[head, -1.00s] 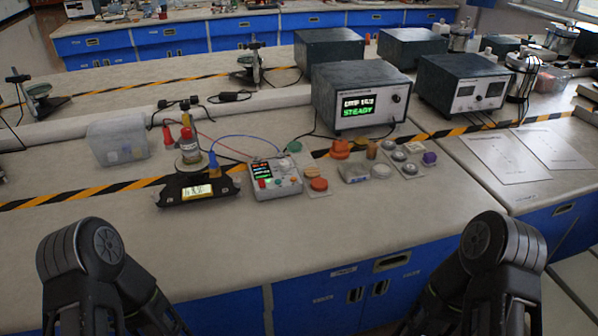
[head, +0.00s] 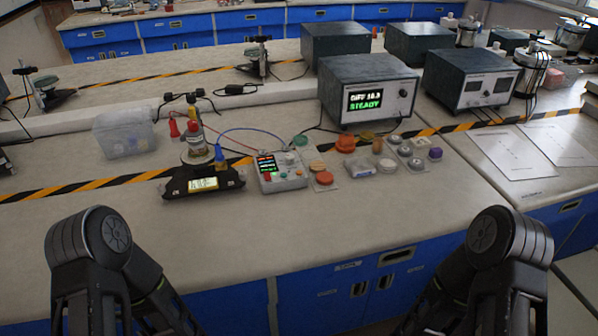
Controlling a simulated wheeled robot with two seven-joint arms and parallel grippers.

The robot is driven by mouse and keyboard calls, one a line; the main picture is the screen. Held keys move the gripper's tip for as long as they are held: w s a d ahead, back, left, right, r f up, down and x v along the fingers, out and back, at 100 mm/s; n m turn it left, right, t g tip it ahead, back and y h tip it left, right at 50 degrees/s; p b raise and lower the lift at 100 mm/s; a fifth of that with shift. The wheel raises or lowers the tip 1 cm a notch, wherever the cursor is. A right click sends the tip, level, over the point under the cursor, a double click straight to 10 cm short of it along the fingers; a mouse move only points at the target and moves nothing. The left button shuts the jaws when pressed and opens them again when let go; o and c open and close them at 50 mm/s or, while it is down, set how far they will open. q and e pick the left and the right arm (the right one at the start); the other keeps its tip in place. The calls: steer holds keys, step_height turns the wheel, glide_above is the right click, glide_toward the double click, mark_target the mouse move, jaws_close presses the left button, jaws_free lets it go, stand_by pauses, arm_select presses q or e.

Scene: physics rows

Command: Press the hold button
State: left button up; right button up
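A small grey control box (head: 281,172) with a lit display and several coloured buttons sits on the bench in the middle of the head view. Red and green buttons show on it, but which one is the hold button is too small to read. Beside it on the left is a black balance-like device (head: 202,184) with a lit yellow readout and a small jar on top. A dark box instrument (head: 368,92) behind shows "STEADY" in green. Both my arms show only as black links at the lower left and lower right. Neither gripper's fingers are in view.
Orange, yellow and purple pieces lie right of the control box, with an orange one (head: 346,143) among them. A clear plastic bin (head: 125,138) stands at left. Blue and red cables run behind the control box. The bench front (head: 300,235) is clear.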

jaws_close()
stand_by(1.4)
